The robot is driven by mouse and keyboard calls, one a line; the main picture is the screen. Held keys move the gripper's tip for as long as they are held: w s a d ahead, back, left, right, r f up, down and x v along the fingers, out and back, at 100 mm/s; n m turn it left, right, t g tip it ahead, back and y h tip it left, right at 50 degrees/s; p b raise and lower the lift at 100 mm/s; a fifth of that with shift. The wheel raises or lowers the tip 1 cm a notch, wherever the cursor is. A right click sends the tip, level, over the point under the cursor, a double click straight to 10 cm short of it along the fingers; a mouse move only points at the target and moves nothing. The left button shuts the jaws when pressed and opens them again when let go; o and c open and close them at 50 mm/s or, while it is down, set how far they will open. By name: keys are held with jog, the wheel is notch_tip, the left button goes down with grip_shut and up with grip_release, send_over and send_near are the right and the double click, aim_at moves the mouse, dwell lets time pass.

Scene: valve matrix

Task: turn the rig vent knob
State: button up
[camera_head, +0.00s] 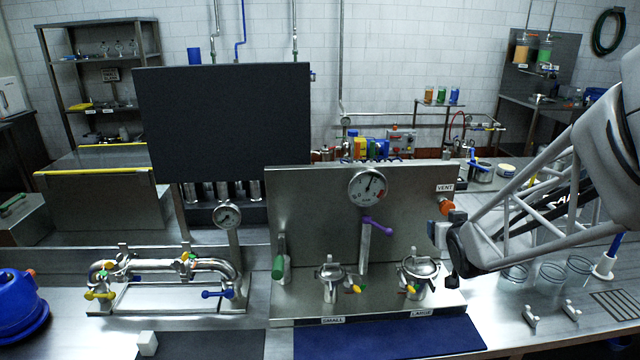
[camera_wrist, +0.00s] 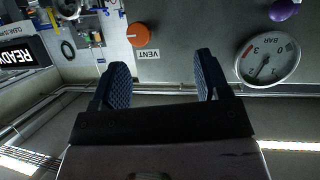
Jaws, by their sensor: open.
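The vent knob (camera_head: 447,207) is a round orange knob on the right edge of the upright steel panel, just below the VENT label (camera_head: 445,188). In the wrist view the vent knob (camera_wrist: 139,35) shows upper left of centre beside its label, beyond the fingertips. My gripper (camera_head: 442,240) is close to the panel's right edge, just below the knob in the head view. In the wrist view my gripper (camera_wrist: 160,65) has its two dark pads wide apart with nothing between them. The pads appear clear of the knob.
The steel panel (camera_head: 300,215) carries a pressure gauge (camera_head: 368,187) and a purple lever (camera_head: 378,226). Glass beakers (camera_head: 552,275) stand on the bench at right, below my arm.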

aim_at(446, 215)
jog(key=w+d+f+n+t+y, duration=0.1)
jog(key=w+d+f+t+y, duration=0.1)
jog(key=w+d+t, duration=0.2)
jog(key=shift+w+d+f+t, duration=0.25)
jog(key=shift+w+d+t, duration=0.15)
jog(key=shift+d, duration=0.65)
jog(key=shift+w, duration=3.9)
jog(key=c, duration=0.9)
